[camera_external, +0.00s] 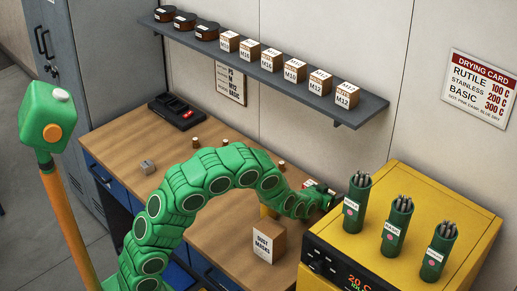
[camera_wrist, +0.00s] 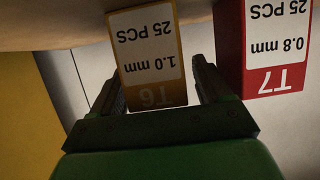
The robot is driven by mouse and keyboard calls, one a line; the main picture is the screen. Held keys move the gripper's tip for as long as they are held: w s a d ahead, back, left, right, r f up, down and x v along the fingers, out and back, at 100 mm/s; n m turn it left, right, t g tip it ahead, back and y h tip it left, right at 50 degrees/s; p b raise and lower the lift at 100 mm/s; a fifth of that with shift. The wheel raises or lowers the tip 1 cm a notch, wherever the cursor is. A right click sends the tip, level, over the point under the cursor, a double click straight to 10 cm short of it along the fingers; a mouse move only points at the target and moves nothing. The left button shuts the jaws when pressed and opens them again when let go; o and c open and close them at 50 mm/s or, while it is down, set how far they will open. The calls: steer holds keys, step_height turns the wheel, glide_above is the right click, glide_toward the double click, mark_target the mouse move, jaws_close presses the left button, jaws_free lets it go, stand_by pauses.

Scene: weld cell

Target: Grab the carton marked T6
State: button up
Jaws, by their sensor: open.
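The carton marked T6 (camera_wrist: 150,45) is yellow-brown with a white label reading 1.0 mm, 25 PCS, and its print is upside down in the wrist view. My gripper (camera_wrist: 157,82) is open, with one finger on each side of the T6 carton's lower part in the picture. I cannot tell whether the fingers touch it. A red carton marked T7 (camera_wrist: 270,90), labelled 0.8 mm, stands just right of the right finger. In the external view my gripper (camera_external: 326,192) is at the bench's far right end, and the T6 carton cannot be made out there.
The yellow drying oven (camera_external: 440,180) stands close beside my gripper, with several green rod holders (camera_external: 395,228) on top. A shelf (camera_external: 270,68) with several boxes hangs above.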

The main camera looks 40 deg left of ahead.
steer(key=c, duration=1.1)
steer(key=shift+r, duration=0.1)
